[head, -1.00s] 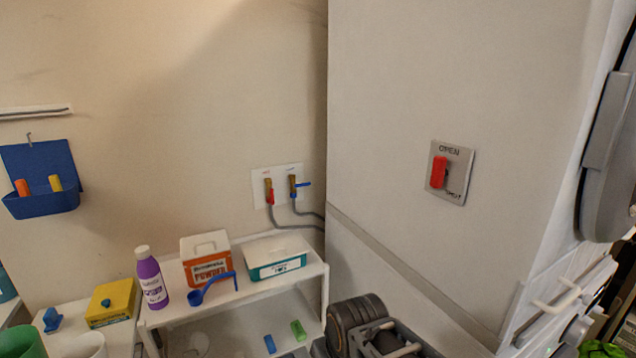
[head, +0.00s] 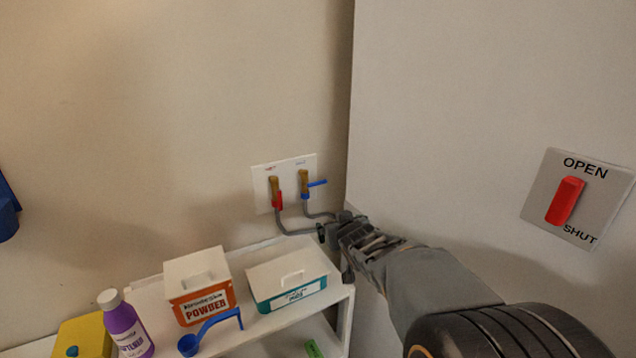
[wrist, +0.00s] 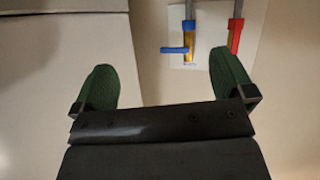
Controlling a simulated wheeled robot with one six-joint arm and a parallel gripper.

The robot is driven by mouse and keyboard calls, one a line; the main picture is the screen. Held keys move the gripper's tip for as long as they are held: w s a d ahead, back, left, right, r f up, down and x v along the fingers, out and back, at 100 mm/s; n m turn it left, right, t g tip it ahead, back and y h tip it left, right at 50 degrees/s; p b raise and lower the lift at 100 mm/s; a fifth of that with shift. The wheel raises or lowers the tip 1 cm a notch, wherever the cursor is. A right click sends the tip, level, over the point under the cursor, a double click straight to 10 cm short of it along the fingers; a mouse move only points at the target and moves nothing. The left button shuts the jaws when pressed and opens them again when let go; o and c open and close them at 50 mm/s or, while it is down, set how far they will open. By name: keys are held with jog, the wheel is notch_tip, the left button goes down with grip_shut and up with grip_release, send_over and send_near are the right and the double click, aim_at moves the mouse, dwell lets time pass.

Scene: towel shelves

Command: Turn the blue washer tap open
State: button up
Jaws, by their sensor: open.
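The blue washer tap (head: 316,184) is on a white wall plate (head: 262,184), its blue lever sticking out sideways to the right of a brass body. It also shows in the wrist view (wrist: 176,50), upside down, with the lever pointing left. A red tap (head: 277,198) is beside it, its lever along the pipe; it also shows in the wrist view (wrist: 235,36). My gripper (head: 333,230) is below and slightly right of the blue tap, apart from it. In the wrist view its green fingers (wrist: 164,82) are spread wide with nothing between them.
A white shelf (head: 345,300) below the taps holds an orange-white powder box (head: 205,300), a teal-white box (head: 287,280), a blue scoop (head: 188,345) and a purple bottle (head: 126,330). A white panel (head: 440,110) stands close right of the taps, with a red OPEN/SHUT lever (head: 565,201).

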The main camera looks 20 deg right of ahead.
aim_at(318, 182)
jog(key=w+n+t+y+p, duration=0.1)
jog(key=w, duration=0.5)
jog(key=w+d+r+t+y+p, duration=0.1)
jog(key=w+t+y, duration=0.1)
jog(key=w, duration=0.4)
jog(key=w+d+r+n+t+y+p, duration=0.1)
jog(key=w+t, duration=0.1)
jog(key=w, duration=0.4)
jog(key=shift+w+d+r+n+y, duration=0.2)
jog(key=shift+w+n+y, duration=0.1)
jog(key=shift+w+y, duration=0.1)
jog(key=shift+c, duration=0.2)
jog(key=shift+s, duration=0.1)
jog(key=c, duration=0.9)
jog(key=shift+o, duration=0.2)
